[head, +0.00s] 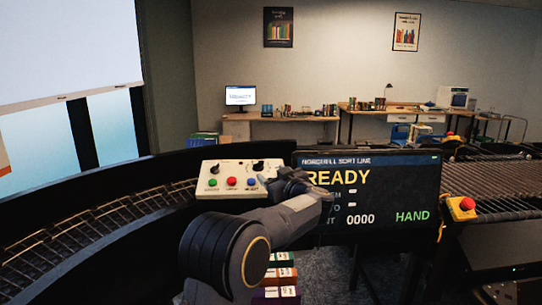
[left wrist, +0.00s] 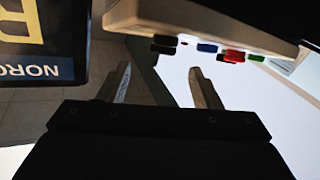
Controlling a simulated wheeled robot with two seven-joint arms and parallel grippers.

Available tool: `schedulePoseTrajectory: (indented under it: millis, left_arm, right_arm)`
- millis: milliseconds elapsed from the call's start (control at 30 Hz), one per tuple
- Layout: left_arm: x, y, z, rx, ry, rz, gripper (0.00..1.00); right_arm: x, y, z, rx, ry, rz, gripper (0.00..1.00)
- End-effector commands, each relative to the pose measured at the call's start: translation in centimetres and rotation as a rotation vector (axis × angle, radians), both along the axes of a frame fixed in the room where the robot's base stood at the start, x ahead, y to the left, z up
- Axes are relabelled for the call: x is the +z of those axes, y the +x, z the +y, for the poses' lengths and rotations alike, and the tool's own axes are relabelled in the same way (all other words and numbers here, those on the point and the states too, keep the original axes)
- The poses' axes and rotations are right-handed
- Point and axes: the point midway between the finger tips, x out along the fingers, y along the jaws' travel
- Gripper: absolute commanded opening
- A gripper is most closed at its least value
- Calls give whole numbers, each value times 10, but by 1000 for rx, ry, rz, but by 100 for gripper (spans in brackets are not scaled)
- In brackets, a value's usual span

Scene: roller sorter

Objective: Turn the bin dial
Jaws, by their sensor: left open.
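The control box (head: 225,190) is cream and holds green, red and blue buttons and two black dials, a left dial (head: 214,169) and a right dial (head: 258,166). Their labels are too small to read, so I cannot tell which is the bin dial. My left gripper (head: 283,182) is at the box's right edge, beside the blue button. In the left wrist view its two fingers (left wrist: 160,90) are apart with nothing between them. The control box (left wrist: 215,18) appears upside down above them there, with a black knob (left wrist: 165,45) nearest the fingers. My right gripper is out of view.
A screen (head: 365,190) reading READY and HAND stands just right of my gripper. A curved roller track (head: 90,230) runs at the left, and a roller conveyor (head: 490,180) at the right. A red stop button (head: 467,203) sits on a yellow base there.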

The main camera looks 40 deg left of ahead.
Motion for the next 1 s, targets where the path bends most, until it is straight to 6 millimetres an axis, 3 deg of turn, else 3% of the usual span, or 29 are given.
schedulePoseTrajectory:
  millis: [167,633,1000]
  left_arm:
    - [-1,0,2,97,21,29,58]
    - [0,23,64,99,20,29,58]
    - [-2,26,71,95,20,28,58]
  right_arm:
    - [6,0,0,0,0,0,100]
    - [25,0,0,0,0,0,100]
    - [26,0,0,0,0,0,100]
